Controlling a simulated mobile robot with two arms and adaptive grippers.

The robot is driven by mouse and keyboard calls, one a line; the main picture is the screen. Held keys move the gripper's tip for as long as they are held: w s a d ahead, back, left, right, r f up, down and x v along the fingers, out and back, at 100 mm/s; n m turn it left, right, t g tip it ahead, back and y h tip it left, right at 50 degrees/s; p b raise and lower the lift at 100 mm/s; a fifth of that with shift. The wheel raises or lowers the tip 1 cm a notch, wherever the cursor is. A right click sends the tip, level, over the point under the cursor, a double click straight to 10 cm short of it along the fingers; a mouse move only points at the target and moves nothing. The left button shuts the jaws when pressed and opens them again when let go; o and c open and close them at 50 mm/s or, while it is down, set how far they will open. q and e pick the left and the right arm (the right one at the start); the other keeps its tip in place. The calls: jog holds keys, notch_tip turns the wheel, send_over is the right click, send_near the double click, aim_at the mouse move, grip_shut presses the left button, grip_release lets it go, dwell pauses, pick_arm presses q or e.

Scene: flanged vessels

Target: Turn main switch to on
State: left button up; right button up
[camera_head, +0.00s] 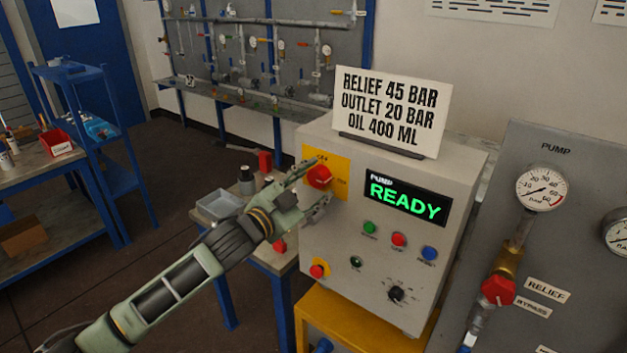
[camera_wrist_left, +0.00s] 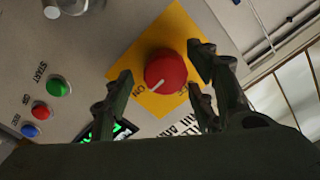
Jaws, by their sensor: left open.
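The main switch is a red round knob (camera_head: 319,177) on a yellow plate (camera_head: 340,164), at the upper left of the grey control box (camera_head: 335,225). In the left wrist view, the knob (camera_wrist_left: 165,70) carries a white mark pointing to the lower left, toward the ON lettering; OFF lettering is at the lower right. My left gripper (camera_head: 318,188) is open in front of the plate. In the wrist view its fingers stand on both sides of the knob, with gaps visible. The display (camera_head: 406,198) reads PUMP READY in green. My right gripper is not in view.
A sign (camera_head: 392,110) stands on top of the box. A gauge panel (camera_head: 560,230) stands at right. A small table with a grey tray (camera_head: 218,205) is behind my left arm.

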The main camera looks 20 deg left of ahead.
pick_arm(q)
jog(key=shift+w, duration=0.1)
jog(key=shift+a, duration=0.1)
jog(key=shift+c, duration=0.3)
jog(key=c, duration=0.6)
jog(key=shift+f, duration=0.1)
jog(key=c, duration=0.4)
jog(key=shift+m, duration=0.4)
jog(key=shift+c, duration=0.2)
jog(key=o, duration=1.1)
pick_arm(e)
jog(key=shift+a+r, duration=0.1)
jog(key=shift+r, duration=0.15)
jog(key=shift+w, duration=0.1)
